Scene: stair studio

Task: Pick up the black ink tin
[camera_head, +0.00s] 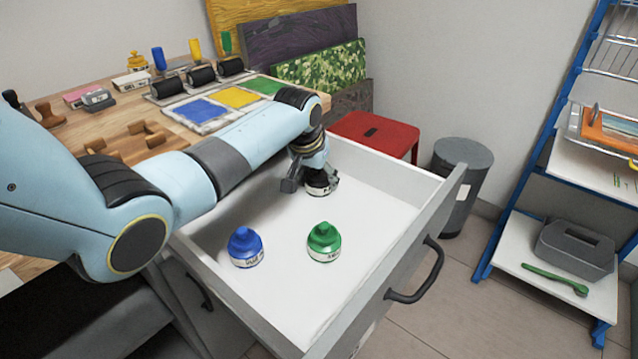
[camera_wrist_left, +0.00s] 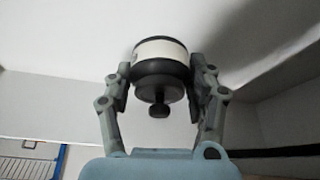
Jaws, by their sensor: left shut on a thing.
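The black ink tin (camera_head: 321,187) is in the back part of the open white drawer (camera_head: 375,282), with its pale label showing. My left gripper (camera_head: 307,181) reaches down into the drawer and is shut on the tin. In the left wrist view the black tin (camera_wrist_left: 160,62) sits between both fingers of the left gripper (camera_wrist_left: 160,88), its knobbed lid towards the camera. I cannot tell whether the tin touches the drawer floor. My right gripper is not in view.
A blue tin (camera_head: 245,248) and a green tin (camera_head: 323,243) stand in the drawer's front half. The drawer's grey front (camera_head: 425,245) has a dark handle. The wooden bench (camera_head: 120,135) holds rollers and ink slabs. A red stool (camera_head: 378,133) and grey bin (camera_head: 461,180) stand behind.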

